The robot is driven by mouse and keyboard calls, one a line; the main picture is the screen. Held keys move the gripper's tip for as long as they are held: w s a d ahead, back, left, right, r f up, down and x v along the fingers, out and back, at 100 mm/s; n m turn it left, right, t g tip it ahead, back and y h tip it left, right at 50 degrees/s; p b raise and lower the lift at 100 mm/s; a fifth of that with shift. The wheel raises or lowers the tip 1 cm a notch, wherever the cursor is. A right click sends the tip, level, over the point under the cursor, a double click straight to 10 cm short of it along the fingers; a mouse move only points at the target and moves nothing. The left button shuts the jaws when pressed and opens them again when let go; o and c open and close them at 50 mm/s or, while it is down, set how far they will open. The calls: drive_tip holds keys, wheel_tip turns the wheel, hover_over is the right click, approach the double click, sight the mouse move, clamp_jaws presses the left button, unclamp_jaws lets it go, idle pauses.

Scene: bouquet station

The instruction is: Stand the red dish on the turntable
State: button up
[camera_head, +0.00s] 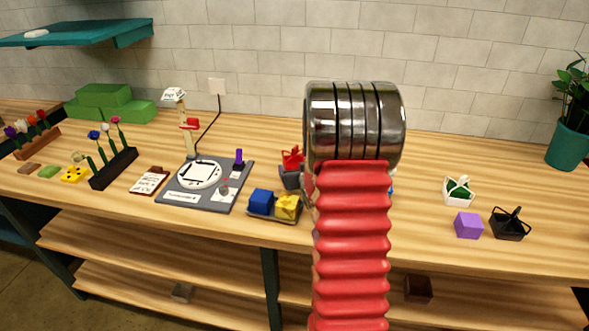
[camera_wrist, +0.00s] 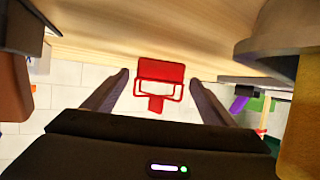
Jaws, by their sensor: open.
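A red piece with thin loop-like sides, which I take for the red dish (camera_wrist: 160,72), shows between the fingertips of my open gripper (camera_wrist: 157,76) in the wrist view. I see no finger clearly closed on it, and cannot tell how far it is from them. In the head view a red piece (camera_head: 293,157), likely the same one, sits at a dark grey block (camera_head: 290,178) just left of my arm. My gripper is hidden behind my arm there. The turntable (camera_head: 200,174) is a white disc on a grey base (camera_head: 178,194), left of the red piece, with nothing clearly standing on it.
A tray (camera_head: 262,214) with blue and yellow blocks lies in front of the red piece. A purple peg (camera_head: 239,158) and a post with a red part (camera_head: 190,124) stand by the turntable. A white basket (camera_head: 458,191), purple cube (camera_head: 468,225) and black basket (camera_head: 510,226) are at right.

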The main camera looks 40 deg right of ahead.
drive_tip(key=shift+v, duration=4.4)
drive_tip(key=shift+w+a+r, duration=0.15)
drive_tip(key=shift+a+r, duration=0.05)
drive_tip(key=shift+a, duration=0.05)
drive_tip(key=s+a+r+n+g+y, duration=0.1)
drive_tip(key=a+r, duration=0.3)
drive_tip(key=a, duration=0.5)
drive_tip(key=s+a+r+n+g+y, duration=0.15)
drive_tip(key=a+r, duration=0.25)
drive_tip(key=a, duration=0.5)
drive_tip(key=s+a+r+n+g+y, duration=0.2)
drive_tip(key=s+a+n+g+y, duration=0.1)
drive_tip(key=s+a, duration=1.5)
drive_tip(key=shift+a+r+g+y, duration=0.35)
drive_tip(key=shift+a+y, duration=0.15)
drive_tip(key=shift+y, duration=0.15)
drive_tip(key=shift+o, duration=0.4)
drive_tip(key=shift+n, duration=0.25)
